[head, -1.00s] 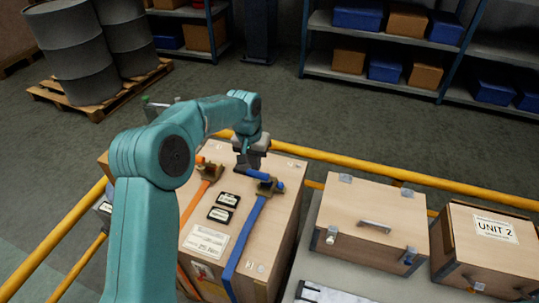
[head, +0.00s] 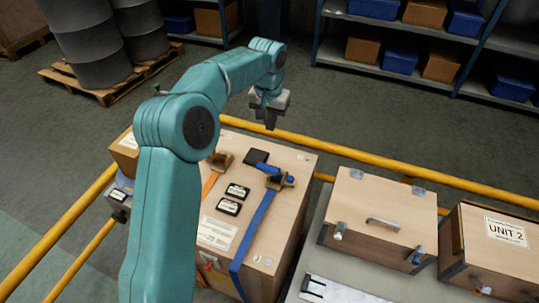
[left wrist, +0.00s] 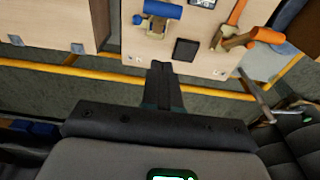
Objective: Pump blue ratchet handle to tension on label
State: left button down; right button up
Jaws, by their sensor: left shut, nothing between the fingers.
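The blue ratchet (head: 284,181) sits on the far part of a wooden crate (head: 290,215), on a blue strap (head: 255,225) running over the lid. Its blue handle (head: 267,167) lies low, close to the lid. In the left wrist view the blue handle (left wrist: 163,11) and ratchet body (left wrist: 152,29) are at the top. My left gripper (head: 271,124) is shut and empty, raised beyond the crate's far edge and apart from the ratchet. Its fingers (left wrist: 161,68) point toward the crate. Small labelled black displays (head: 237,190) and a paper label (head: 215,233) are too small to read.
An orange ratchet (head: 219,160) and strap are left of the blue one. A black square (head: 256,156) lies between them. A yellow rail (head: 330,150) runs behind the crate. A wooden case (head: 380,215) and the UNIT 2 box (head: 495,240) stand right.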

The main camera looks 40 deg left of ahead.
pick_arm(q)
jog(key=p, duration=0.1)
send_over(273, 171)
jog(key=w+a, duration=0.3)
jog(key=w, duration=0.1)
notch_tip(273, 171, down, 10)
jog(key=shift+s+d+f+p, duration=0.15)
jog(key=shift+s+f+p, duration=0.35)
jog(key=shift+s+f, duration=0.75)
jog(key=shift+f, duration=0.2)
pick_arm(e)
notch_tip(273, 171, up, 2)
